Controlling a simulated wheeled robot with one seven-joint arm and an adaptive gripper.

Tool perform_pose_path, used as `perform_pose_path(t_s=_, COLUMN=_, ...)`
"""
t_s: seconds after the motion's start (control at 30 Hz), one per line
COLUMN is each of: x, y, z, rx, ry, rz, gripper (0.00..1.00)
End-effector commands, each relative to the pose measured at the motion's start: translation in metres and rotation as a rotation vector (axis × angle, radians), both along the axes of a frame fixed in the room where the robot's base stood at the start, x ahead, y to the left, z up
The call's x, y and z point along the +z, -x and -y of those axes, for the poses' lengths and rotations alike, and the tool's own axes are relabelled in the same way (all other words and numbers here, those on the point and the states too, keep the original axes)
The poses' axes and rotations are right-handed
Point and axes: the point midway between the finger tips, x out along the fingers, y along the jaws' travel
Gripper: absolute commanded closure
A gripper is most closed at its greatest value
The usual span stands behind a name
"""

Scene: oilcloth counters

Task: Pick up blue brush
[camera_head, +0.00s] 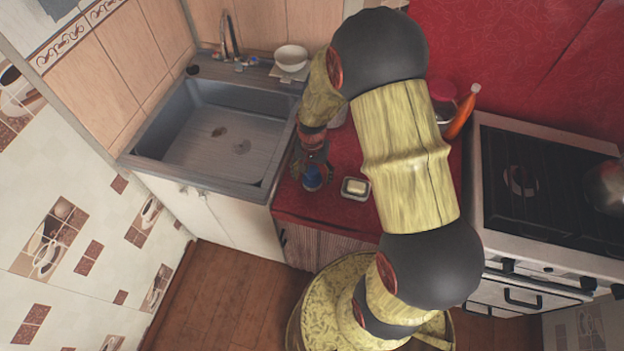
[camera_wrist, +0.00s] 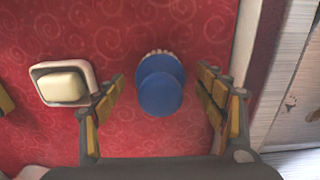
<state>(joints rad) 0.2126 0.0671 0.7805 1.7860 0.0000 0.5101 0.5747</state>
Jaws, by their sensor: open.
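The blue brush (camera_wrist: 160,88) has a rounded blue body with pale bristles showing at its top edge in the wrist view. It rests on the red counter (camera_wrist: 120,32). My gripper (camera_wrist: 163,85) is open, with one finger on each side of the brush and visible gaps between. My arm hides part of the counter there.
A soap dish (camera_wrist: 40,76) with pale soap lies left of the brush in the wrist view. The sink (camera_head: 215,140) is left of the counter, the stove (camera_head: 540,200) right. An orange bottle (camera_head: 462,115) and a white bowl (camera_head: 291,58) stand farther back.

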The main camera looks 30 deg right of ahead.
Motion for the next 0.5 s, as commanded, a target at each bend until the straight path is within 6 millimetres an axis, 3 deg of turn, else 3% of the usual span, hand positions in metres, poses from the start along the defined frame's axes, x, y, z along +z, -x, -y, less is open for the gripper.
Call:
perform_pose_path(t_s=0.1, x=-0.0144, y=-0.0009, z=0.0001, rx=0.000, ry=0.000, rz=0.001, gripper=0.29)
perform_pose_path(t_s=0.33, x=-0.0146, y=-0.0012, z=0.0001, rx=0.001, ry=0.001, rz=0.002, gripper=0.29)
perform_pose_path(t_s=0.5, x=-0.0146, y=-0.0012, z=0.0001, rx=0.001, ry=0.001, rz=0.002, gripper=0.38)
